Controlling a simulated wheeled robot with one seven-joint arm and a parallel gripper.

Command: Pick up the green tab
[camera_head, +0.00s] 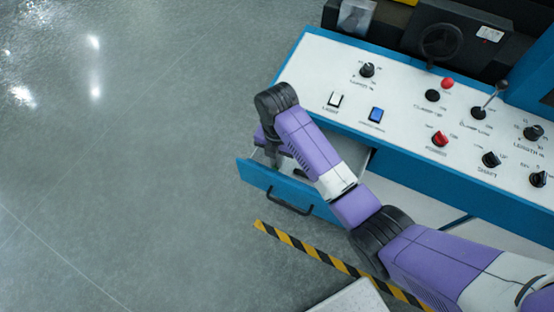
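No green tab can be made out in the head view. A blue drawer (330,213) with a dark handle stands open below the control panel. My gripper (275,160) points down at the drawer's left end, at or over its opening. My own purple and white arm covers much of the drawer's inside. The fingertips are small and partly hidden, so I cannot tell whether they are open or hold anything. A small dark thing (301,174) shows inside the drawer beside my gripper.
The white control panel (400,105) above the drawer carries knobs, buttons and a lever (492,96). A black and yellow floor stripe (315,252) runs in front of the drawer. The grey floor on the left is clear.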

